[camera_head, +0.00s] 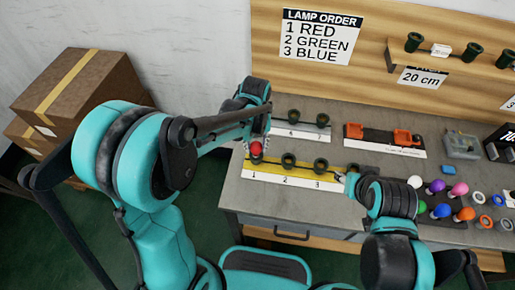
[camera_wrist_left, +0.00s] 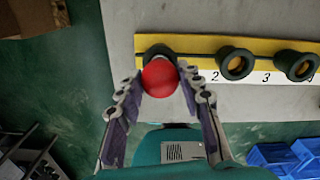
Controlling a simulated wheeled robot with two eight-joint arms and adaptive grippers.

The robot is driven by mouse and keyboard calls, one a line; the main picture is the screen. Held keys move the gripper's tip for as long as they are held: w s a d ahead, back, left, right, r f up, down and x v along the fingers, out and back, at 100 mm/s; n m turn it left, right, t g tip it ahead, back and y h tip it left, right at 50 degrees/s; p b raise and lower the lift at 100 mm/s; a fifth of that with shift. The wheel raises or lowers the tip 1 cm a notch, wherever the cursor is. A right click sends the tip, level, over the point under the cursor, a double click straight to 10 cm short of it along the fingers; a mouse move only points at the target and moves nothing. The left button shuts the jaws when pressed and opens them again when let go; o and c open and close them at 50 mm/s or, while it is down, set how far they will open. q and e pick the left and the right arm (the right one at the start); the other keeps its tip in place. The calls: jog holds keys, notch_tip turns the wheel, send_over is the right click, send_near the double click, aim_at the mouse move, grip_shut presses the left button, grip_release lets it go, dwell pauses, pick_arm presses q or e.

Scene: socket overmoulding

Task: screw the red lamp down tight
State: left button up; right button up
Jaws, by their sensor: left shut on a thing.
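The red lamp (camera_head: 256,148) stands at socket position 1 on the yellow strip. It also shows in the left wrist view (camera_wrist_left: 160,79), with the dark socket (camera_wrist_left: 158,52) just behind its bulb. My left gripper (camera_head: 257,141) is above the lamp, and its fingers (camera_wrist_left: 160,88) are shut on the red bulb from both sides. The lamp's base is hidden, so I cannot tell how deep it sits in the socket. My right gripper (camera_head: 345,180) is low near the right end of the yellow strip, small and partly hidden by its arm.
Empty sockets 2 (camera_head: 288,160) and 3 (camera_head: 321,165) stand right of the lamp on the yellow strip (camera_head: 262,178). Loose coloured bulbs (camera_head: 459,189) and rings lie at the right. An orange-and-black fixture (camera_head: 381,135) is behind. The sign (camera_head: 320,35) lists red, green, blue.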

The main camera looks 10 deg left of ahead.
pick_arm(q)
jog(key=shift+m, duration=0.8)
jog(key=o, duration=1.1)
jog(key=shift+n, duration=0.3)
jog(key=n, duration=0.5)
jog(key=shift+n, duration=0.4)
jog(key=n, duration=1.1)
jog(key=shift+n, duration=0.3)
jog(key=n, duration=0.5)
